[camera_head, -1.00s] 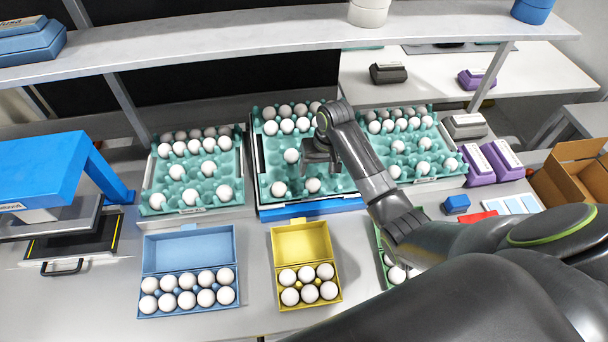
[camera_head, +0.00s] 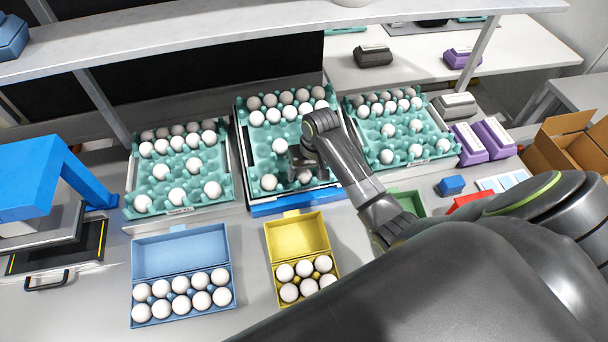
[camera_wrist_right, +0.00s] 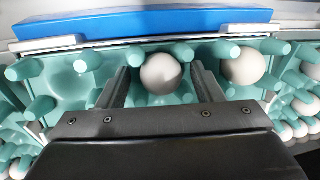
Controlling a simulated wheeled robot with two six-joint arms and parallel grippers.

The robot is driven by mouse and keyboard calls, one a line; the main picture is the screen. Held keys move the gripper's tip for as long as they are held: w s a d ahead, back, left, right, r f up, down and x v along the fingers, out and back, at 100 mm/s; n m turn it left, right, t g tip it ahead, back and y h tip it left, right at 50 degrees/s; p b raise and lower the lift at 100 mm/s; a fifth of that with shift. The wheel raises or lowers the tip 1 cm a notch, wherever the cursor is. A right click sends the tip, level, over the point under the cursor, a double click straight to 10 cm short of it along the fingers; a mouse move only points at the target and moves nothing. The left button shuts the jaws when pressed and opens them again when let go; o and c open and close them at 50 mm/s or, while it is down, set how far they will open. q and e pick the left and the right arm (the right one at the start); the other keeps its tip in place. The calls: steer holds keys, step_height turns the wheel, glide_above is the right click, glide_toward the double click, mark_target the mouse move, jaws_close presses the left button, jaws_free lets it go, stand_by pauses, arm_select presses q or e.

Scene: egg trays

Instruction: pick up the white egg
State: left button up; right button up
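The white egg (camera_wrist_right: 160,73) sits in a cup of the middle teal tray (camera_wrist_right: 75,85), in the row by the blue front edge. In the wrist view it lies between the two fingers of my right gripper (camera_wrist_right: 160,70), with a small gap on each side. The gripper is open. In the head view my right gripper (camera_head: 303,160) is over the front part of this tray, and the egg (camera_head: 304,178) shows just below it. A second white egg (camera_wrist_right: 243,66) sits beside it, outside the fingers. My left gripper is out of view.
Teal egg trays stand left (camera_head: 222,190) and right (camera_head: 452,143) of the middle one. In front are a blue carton (camera_head: 180,250) and a yellow carton (camera_head: 297,235) with eggs. A shelf (camera_head: 240,35) runs above the back. Purple boxes (camera_head: 470,143) stand at the right.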

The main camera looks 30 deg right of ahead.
steer(key=shift+w, duration=0.1)
steer(key=shift+c, duration=1.1)
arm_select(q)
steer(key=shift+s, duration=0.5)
arm_select(e)
steer(key=c, duration=0.3)
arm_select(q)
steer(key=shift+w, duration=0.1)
arm_select(e)
steer(key=shift+r, duration=0.1)
